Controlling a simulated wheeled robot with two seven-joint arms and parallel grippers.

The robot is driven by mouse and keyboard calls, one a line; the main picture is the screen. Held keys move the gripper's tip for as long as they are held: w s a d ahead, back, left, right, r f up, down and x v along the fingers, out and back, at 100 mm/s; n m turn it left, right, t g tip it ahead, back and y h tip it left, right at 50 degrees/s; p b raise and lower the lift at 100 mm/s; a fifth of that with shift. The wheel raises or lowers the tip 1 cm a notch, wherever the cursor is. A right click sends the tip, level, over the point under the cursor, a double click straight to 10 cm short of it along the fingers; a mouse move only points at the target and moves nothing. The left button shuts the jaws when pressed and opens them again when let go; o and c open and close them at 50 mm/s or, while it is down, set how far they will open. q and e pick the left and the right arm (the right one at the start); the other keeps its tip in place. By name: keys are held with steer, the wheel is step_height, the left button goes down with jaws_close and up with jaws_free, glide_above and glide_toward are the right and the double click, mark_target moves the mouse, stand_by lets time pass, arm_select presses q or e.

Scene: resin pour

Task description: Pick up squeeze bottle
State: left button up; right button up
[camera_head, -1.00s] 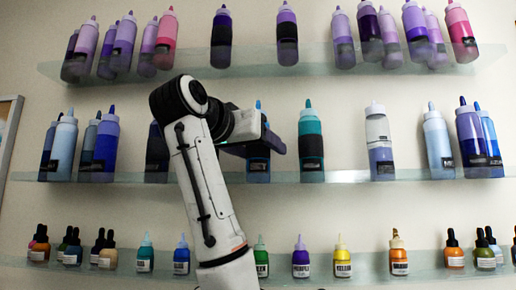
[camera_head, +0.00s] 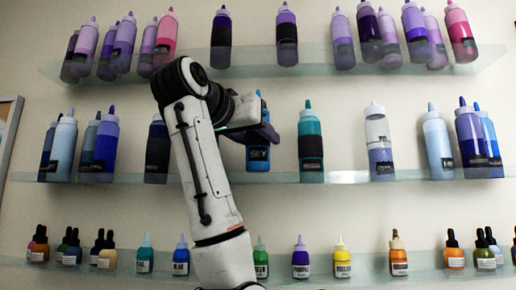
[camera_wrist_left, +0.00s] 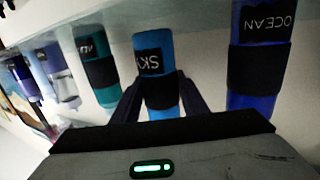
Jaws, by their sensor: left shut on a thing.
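The squeeze bottle is blue with a dark band and a label reading "SKY" (camera_head: 257,158). My left gripper (camera_head: 262,135) is shut on it around its upper middle, and its base hangs a little above the middle glass shelf (camera_head: 225,178). In the left wrist view the bottle (camera_wrist_left: 152,45) appears upside down between the two dark fingers (camera_wrist_left: 160,95). My right gripper is in neither view.
A teal bottle (camera_head: 310,147) stands close on the right and a dark blue "OCEAN" bottle (camera_wrist_left: 262,65) on the other side. The top shelf (camera_head: 320,68) holds purple and pink bottles; the bottom shelf (camera_head: 215,268) holds small dropper bottles.

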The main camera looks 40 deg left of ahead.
arm_select(q)
step_height(320, 180, up, 5)
steer(key=shift+s+p, duration=0.15)
steer(key=shift+p, duration=0.15)
steer(key=shift+s+d+f+b, duration=0.1)
steer(key=shift+s+d+b, duration=1.4)
steer(key=shift+s+d, duration=0.8)
steer(key=shift+s+d+f+b, duration=0.1)
steer(key=shift+s+d+b, duration=1.65)
steer(key=shift+s, duration=0.9)
steer(key=shift+s+d+b, duration=1.3)
steer(key=shift+s+d, duration=1)
steer(key=shift+s, duration=0.15)
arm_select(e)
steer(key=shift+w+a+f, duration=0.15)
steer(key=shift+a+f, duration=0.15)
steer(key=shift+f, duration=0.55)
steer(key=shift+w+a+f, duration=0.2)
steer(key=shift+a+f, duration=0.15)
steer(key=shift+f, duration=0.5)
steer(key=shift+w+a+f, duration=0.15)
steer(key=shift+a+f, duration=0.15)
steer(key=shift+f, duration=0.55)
arm_select(q)
steer(key=o, duration=0.6)
steer(key=shift+c, duration=0.7)
steer(key=shift+w, duration=0.1)
